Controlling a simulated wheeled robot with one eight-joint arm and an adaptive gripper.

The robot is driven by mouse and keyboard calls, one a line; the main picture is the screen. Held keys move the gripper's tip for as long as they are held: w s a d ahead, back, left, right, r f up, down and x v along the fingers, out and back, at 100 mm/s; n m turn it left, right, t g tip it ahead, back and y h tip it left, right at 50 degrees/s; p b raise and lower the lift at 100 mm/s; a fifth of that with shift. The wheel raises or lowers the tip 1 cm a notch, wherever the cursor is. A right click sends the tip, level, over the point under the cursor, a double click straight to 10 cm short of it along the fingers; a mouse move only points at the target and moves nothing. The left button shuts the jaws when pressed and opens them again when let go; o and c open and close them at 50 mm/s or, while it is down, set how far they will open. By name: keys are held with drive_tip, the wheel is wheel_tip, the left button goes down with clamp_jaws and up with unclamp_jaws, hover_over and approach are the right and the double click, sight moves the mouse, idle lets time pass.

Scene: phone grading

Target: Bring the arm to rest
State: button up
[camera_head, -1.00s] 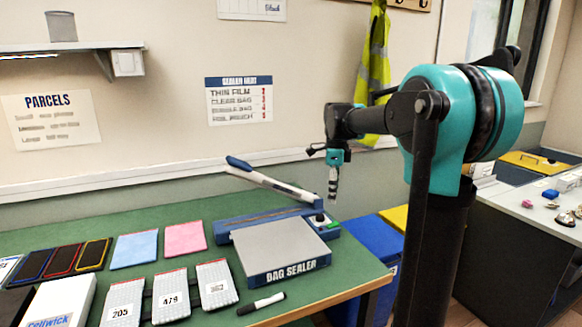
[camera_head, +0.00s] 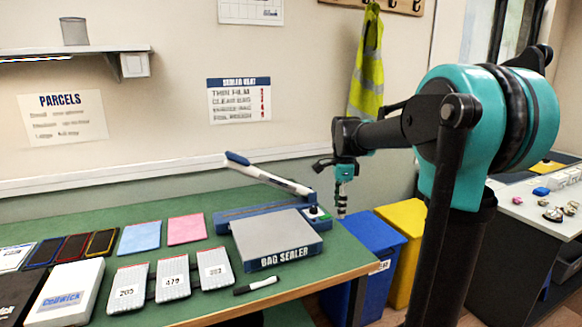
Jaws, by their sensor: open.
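My arm stands at the right of the head view, teal and black, with its forearm reaching left. My gripper (camera_head: 341,207) hangs pointing down at the end of it, in front of the wall near the right end of the bag sealer. It looks empty. The fingers are small and seen nearly edge-on, so the gap between them is hard to make out. They appear clear of the green table.
The bag sealer (camera_head: 275,241) with its raised lever stands on the green table (camera_head: 190,303). A blue bin (camera_head: 368,245) and yellow bin (camera_head: 403,225) stand beyond the table's right edge.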

drive_tip(key=s+d+f+n+t, duration=0.1)
drive_tip(key=s+f+n, duration=0.8)
drive_tip(key=s, duration=0.2)
drive_tip(key=s+d+f+n+t, duration=0.2)
drive_tip(key=s+f+n, duration=0.7)
drive_tip(key=s, duration=0.3)
drive_tip(key=shift+d+f+t, duration=0.3)
drive_tip(key=shift+f, duration=0.35)
